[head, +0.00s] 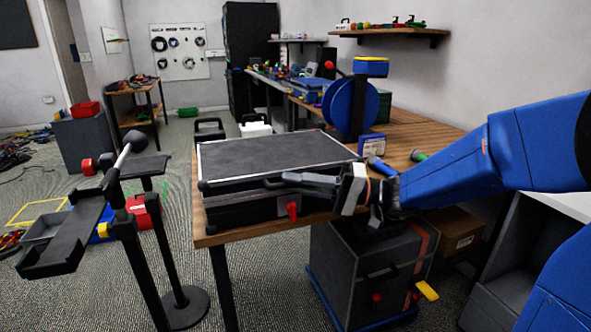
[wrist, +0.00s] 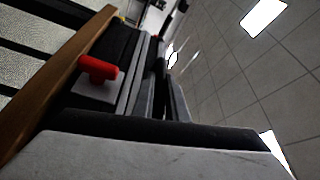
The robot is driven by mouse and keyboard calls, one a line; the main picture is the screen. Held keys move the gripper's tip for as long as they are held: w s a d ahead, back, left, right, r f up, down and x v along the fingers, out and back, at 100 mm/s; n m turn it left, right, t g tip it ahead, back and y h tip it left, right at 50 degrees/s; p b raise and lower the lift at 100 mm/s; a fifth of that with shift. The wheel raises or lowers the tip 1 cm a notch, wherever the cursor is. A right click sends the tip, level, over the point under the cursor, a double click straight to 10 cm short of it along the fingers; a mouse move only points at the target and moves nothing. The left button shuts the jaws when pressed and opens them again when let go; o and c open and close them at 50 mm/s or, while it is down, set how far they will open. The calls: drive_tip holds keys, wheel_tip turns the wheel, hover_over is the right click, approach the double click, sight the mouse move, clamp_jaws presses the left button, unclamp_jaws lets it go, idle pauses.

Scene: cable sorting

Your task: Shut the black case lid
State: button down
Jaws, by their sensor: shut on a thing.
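The black case (head: 245,212) sits on the wooden table near its front left corner. Its lid (head: 275,152), dark with a light metal rim, lies over the body and looks almost level; whether a thin gap remains is hard to tell. My gripper (head: 288,179) reaches in from the right and is shut at the lid's front, by the dark handle. The exact grip is partly hidden by the fingers. A red latch (head: 292,210) shows on the case front below the gripper, and also in the wrist view (wrist: 98,68). My gripper's fingers (wrist: 165,80) point along the case front in the wrist view.
Right of the case on the table (head: 425,128) are a blue spool (head: 345,106), a small blue box (head: 371,145) and a green-tipped tool (head: 418,155). A grey cabinet (head: 365,275) stands under the table. A black stand (head: 120,220) is left of the table.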

drive_tip(key=shift+f, duration=0.4)
drive_tip(key=shift+s+f, duration=0.1)
drive_tip(key=c, duration=2)
unclamp_jaws()
drive_tip(key=shift+c, duration=0.2)
drive_tip(key=shift+d, duration=0.1)
drive_tip(key=shift+d, duration=0.6)
drive_tip(key=s+d+f, duration=0.1)
drive_tip(key=d+f, duration=0.1)
drive_tip(key=d, duration=1.3)
drive_tip(key=shift+s+d, duration=0.35)
drive_tip(key=shift+d, duration=0.05)
